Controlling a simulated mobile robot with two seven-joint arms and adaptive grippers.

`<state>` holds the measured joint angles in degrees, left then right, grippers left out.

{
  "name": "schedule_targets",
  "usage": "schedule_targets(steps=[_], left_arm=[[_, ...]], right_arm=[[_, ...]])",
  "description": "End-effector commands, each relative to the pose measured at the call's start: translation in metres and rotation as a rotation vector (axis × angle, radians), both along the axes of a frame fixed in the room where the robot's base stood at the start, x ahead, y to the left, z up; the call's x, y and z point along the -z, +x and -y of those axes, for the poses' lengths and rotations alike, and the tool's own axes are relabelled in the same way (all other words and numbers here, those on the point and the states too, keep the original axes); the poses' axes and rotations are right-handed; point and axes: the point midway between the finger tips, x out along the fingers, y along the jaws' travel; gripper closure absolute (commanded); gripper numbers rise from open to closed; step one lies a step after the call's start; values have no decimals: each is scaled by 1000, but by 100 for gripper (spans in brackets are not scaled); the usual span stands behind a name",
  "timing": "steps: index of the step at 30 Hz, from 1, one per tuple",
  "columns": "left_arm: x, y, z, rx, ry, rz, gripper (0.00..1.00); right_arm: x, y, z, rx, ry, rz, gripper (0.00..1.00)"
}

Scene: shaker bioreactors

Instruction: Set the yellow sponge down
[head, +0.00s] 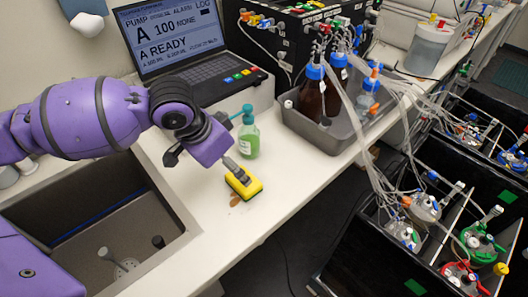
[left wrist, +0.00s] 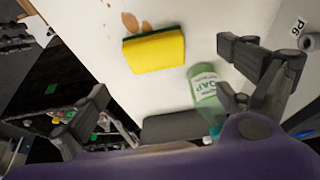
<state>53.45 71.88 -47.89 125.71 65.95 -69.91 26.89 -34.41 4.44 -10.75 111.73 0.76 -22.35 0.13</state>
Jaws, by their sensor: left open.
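The yellow sponge (head: 244,184) with a dark green side lies on the white counter, right of the sink. It also shows in the left wrist view (left wrist: 155,51), lying flat on the counter beyond the fingers. My left gripper (head: 238,172) is just above the sponge in the head view and partly covers it. In the left wrist view its two fingers (left wrist: 166,72) are spread wide, with nothing held between them. Whether a fingertip touches the sponge cannot be told. My right gripper is in neither view.
A green soap bottle (head: 249,135) stands close behind the sponge. Brown stains (head: 235,201) lie beside it. The sink (head: 105,225) is at left. A grey tray (head: 318,133) with bottles and tubing is at right. The counter in front of the tray is clear.

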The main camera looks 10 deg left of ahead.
Motion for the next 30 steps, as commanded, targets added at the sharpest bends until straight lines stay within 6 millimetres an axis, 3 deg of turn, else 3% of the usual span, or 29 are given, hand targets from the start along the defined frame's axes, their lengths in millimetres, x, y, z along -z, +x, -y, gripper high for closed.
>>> schedule_targets(steps=[3, 14, 22, 29, 30], left_arm=[[5, -6, 4, 2, -16, 7, 4], [37, 4, 12, 4, -18, 5, 4], [72, 14, 22, 4, -18, 6, 4], [74, 16, 22, 4, -16, 9, 4], [74, 16, 22, 4, -16, 9, 8]], right_arm=[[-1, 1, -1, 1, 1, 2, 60], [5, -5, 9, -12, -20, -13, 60], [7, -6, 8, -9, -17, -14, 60], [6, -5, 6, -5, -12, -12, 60], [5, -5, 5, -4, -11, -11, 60]])
